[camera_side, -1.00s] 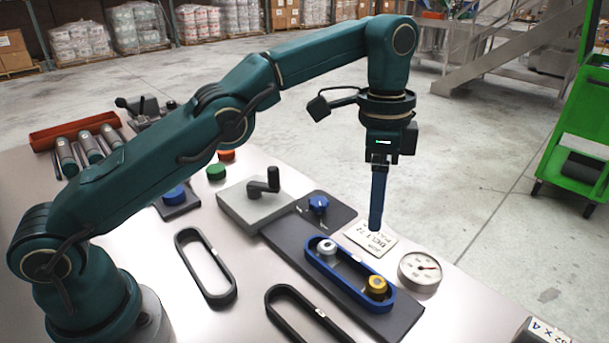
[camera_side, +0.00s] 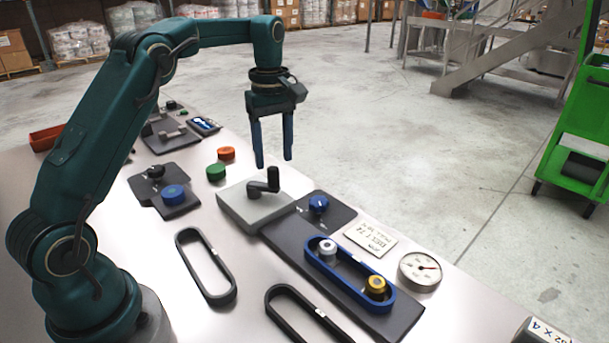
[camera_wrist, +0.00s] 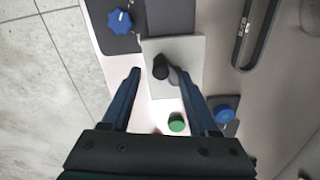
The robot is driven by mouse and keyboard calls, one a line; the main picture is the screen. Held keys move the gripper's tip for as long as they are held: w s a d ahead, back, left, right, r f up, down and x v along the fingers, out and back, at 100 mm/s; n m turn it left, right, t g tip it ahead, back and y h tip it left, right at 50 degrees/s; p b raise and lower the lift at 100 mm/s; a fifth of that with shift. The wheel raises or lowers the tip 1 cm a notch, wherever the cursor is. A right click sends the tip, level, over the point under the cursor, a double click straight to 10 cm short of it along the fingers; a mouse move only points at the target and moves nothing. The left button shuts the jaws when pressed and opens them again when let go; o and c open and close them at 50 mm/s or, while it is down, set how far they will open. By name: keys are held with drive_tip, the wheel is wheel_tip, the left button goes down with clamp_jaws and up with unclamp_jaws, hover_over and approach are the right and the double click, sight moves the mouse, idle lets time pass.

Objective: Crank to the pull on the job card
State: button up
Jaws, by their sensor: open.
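The crank (camera_side: 266,183) is a dark arm with an upright handle on a grey block (camera_side: 240,212). It also shows between my fingers in the wrist view (camera_wrist: 161,68). My gripper (camera_side: 273,164) is open and empty, above the crank and apart from it. The job card (camera_side: 370,236) lies on the table and reads BELT T2 with a pull line too small to read surely. A blue belt (camera_side: 318,272) loops around a white pulley (camera_side: 327,248) and a yellow pulley (camera_side: 376,286) on a dark plate (camera_side: 283,235). The round gauge (camera_side: 420,270) has a red needle; its reading is illegible.
A blue star knob (camera_side: 318,204) sits right of the crank. Green (camera_side: 216,172) and orange (camera_side: 227,153) buttons and a blue knob (camera_side: 174,194) lie to its left. Two black belts (camera_side: 206,266) lie in front. A labelled block (camera_side: 541,331) stands at the lower right.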

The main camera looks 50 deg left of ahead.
sight(272, 167)
drive_tip(key=shift+a, duration=0.3)
drive_tip(key=shift+f, duration=2.55)
drive_tip(key=shift+s, duration=0.1)
clamp_jaws()
